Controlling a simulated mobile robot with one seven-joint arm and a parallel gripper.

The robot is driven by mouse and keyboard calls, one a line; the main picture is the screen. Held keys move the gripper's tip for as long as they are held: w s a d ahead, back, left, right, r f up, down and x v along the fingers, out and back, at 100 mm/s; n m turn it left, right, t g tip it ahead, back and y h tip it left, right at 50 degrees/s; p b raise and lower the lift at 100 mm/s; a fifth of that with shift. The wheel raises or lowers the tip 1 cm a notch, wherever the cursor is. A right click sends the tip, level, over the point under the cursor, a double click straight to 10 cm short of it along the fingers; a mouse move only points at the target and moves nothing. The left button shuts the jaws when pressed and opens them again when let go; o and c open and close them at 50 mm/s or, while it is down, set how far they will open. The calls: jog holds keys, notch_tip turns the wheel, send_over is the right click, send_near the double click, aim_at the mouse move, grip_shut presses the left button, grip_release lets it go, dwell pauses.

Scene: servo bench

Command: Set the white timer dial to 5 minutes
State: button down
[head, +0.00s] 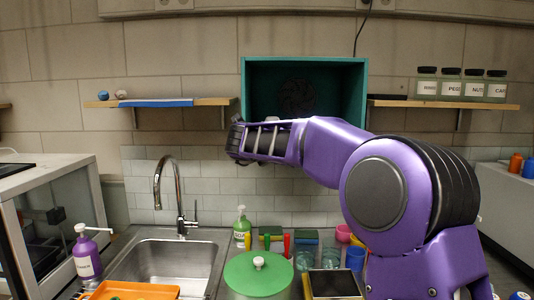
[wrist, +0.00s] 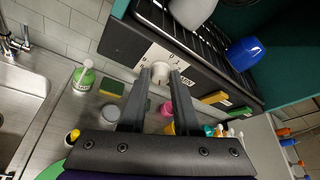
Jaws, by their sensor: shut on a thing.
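The white timer dial (wrist: 160,72) sits on a dark front panel with a white label plate (wrist: 155,57) behind it. In the wrist view my gripper (wrist: 160,76) is shut on the dial, with one dark finger on each side. The marks on the label are too small and partly covered, so I cannot read the dial's setting. In the head view my purple arm hides the dial and the fingertips.
Behind the panel, a rack (wrist: 205,45) holds a blue cup (wrist: 243,53). Below are a green soap bottle (wrist: 84,76), a sponge (wrist: 111,87) and the sink (head: 165,262). Wall shelves flank the cabinet.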

jog(key=shift+r, duration=0.1)
jog(key=c, duration=0.6)
grip_release()
jog(key=shift+c, duration=0.2)
jog(key=v, duration=1.7)
jog(key=shift+s, duration=0.15)
